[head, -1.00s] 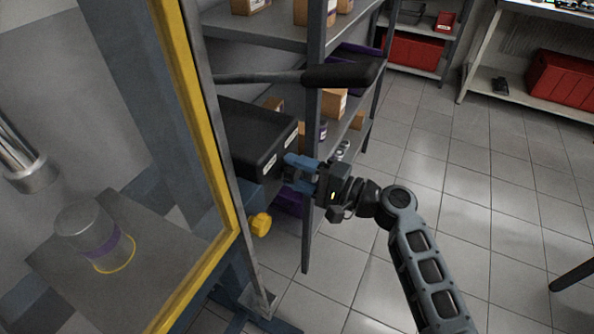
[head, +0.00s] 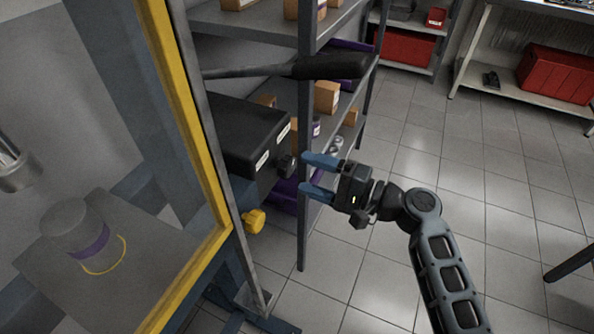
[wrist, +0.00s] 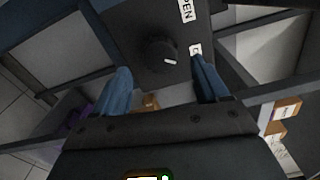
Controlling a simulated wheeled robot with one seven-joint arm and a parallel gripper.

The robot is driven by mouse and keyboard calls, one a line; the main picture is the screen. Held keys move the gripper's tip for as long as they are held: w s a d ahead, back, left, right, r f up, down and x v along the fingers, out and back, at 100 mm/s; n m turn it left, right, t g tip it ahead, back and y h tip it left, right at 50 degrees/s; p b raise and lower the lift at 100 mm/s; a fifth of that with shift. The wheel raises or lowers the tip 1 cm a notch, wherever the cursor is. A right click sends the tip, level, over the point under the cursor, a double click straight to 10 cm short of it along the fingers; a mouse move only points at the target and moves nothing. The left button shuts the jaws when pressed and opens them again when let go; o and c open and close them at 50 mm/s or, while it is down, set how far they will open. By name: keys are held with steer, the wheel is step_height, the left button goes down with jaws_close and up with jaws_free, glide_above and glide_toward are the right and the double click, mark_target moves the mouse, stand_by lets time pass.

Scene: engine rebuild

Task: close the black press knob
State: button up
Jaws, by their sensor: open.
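The black press knob (head: 286,166) sits on the end face of a black box (head: 250,135) on the press. In the wrist view the knob (wrist: 158,55) is round, with a short white mark at its lower right. Two white labels are beside it, one reading "PEN", the other partly hidden and starting with what looks like "C". My gripper (head: 304,174) is open and empty, its blue fingers apart just right of the knob. In the wrist view the fingers (wrist: 160,72) point at the knob from either side, without visible contact.
A long black-handled lever (head: 335,67) sticks out above the box. A yellow knob (head: 254,221) is below it, and the press's yellow frame (head: 190,120) stands at left. Shelving (head: 305,215) with boxes is behind.

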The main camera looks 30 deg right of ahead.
steer(key=shift+v, duration=1.35)
steer(key=shift+f, duration=0.1)
steer(key=s+a+f+n+g+h, duration=0.15)
steer(key=s+f+h, duration=0.35)
steer(key=s, duration=0.5)
steer(key=s+a+f+n+g+h, duration=0.15)
steer(key=s+f+h, duration=0.3)
steer(key=s, duration=0.55)
steer(key=s+a+r+n+t+h, duration=0.1)
steer(key=s+r+n+t, duration=0.2)
steer(key=s+r+n, duration=0.6)
steer(key=s+r, duration=0.5)
steer(key=r, duration=0.1)
steer(key=shift+s+a+r+n, duration=0.2)
steer(key=shift+s+r+n, duration=0.1)
steer(key=shift+s, duration=0.1)
